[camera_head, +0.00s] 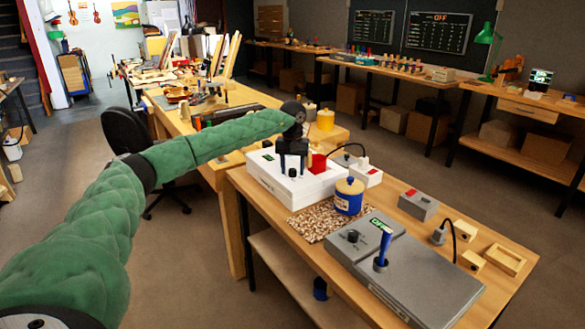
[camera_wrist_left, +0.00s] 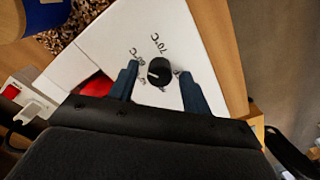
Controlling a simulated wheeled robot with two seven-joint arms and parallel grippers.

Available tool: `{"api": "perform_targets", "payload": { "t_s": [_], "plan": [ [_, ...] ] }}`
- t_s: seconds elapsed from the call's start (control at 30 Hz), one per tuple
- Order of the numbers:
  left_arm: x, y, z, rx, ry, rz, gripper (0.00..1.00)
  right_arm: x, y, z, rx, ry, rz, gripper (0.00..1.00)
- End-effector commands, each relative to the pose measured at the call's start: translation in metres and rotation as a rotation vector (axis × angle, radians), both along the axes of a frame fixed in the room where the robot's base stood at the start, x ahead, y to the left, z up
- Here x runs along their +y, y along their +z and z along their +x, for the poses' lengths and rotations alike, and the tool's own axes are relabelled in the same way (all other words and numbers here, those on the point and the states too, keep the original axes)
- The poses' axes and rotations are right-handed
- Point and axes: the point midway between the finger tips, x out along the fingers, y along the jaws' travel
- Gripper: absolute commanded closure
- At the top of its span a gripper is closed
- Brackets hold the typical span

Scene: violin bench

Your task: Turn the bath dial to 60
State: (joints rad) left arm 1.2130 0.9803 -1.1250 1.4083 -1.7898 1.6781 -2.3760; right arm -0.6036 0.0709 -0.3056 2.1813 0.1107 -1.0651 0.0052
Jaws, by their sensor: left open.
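The bath is a white box (camera_head: 318,188) on the near bench; its white top (camera_wrist_left: 115,38) also shows in the left wrist view. My left gripper (camera_head: 293,160) is over the bath. In the wrist view its two dark fingers (camera_wrist_left: 160,80) are apart, one on each side of the dial, with visible gaps. My right gripper is not in view.
A red item (camera_head: 318,163) is beside my gripper. A grey unit with a blue lever (camera_head: 420,265) and small wooden blocks (camera_head: 473,260) occupy the bench's right part.

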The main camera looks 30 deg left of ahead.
Motion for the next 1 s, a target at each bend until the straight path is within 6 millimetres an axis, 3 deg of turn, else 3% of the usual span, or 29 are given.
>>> {"api": "perform_targets", "payload": {
  "t_s": [0.17, 0.4, 0.6, 1.0],
  "plan": [
    [0.000, 0.015, 0.001, -0.004, 0.000, -0.001, 0.52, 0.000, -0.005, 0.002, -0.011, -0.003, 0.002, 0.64],
    [0.000, 0.053, 0.001, -0.004, 0.000, -0.001, 0.52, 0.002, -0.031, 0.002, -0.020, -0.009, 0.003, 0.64],
    [0.001, 0.073, 0.001, -0.002, 0.000, 0.000, 0.52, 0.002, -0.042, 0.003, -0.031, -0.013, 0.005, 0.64],
    [0.001, 0.077, 0.001, -0.001, 0.000, -0.001, 0.52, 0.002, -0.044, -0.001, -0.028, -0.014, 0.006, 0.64]
  ]
}}
